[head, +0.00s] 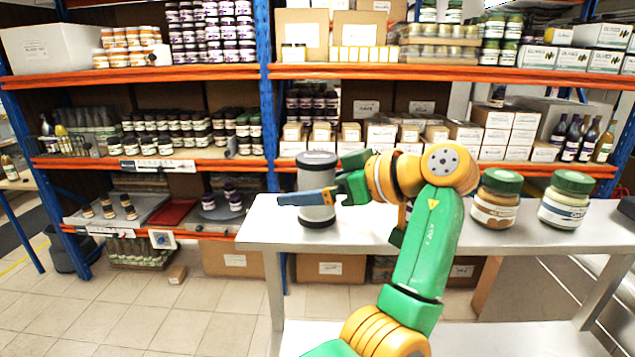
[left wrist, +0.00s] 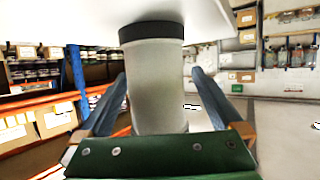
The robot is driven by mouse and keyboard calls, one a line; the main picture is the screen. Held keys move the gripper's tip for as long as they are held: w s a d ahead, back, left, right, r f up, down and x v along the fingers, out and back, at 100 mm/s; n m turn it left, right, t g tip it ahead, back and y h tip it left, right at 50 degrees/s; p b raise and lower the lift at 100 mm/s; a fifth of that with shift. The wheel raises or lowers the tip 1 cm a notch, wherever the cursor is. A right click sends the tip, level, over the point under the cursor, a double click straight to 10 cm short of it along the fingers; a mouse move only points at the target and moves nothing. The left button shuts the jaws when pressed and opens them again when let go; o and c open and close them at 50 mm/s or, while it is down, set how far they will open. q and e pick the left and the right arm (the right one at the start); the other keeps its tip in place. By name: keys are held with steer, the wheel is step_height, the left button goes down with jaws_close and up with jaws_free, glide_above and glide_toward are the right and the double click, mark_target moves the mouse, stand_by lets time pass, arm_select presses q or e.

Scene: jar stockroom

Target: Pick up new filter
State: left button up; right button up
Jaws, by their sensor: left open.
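The new filter (head: 317,172) is a grey-white cylinder with dark bands at its top and bottom. It stands upright near the left end of the white table. My left gripper (head: 288,198) reaches in from the right at the filter's mid-height, with one blue finger across its front. In the left wrist view the filter (left wrist: 158,88) stands between the two spread fingers (left wrist: 160,78), with a visible gap on each side. The far finger is hidden behind the filter in the head view. My right gripper is not in view.
On the white table (head: 262,230), two green-lidded jars, one brown (head: 495,210) and one white (head: 564,210), stand to the right of my arm. Shelves with orange beams (head: 140,163) full of jars and boxes stand behind. The tabletop between the filter and jars is mostly clear.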

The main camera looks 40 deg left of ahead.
arm_select(q)
steer(key=x, duration=0.2)
steer(key=shift+w+a+f, duration=0.1)
steer(key=shift+w+a, duration=0.05)
steer(key=shift+a, duration=0.15)
steer(key=shift+d, duration=0.35)
steer(key=c, duration=0.8)
steer(key=shift+a, duration=0.1)
steer(key=c, duration=0.6)
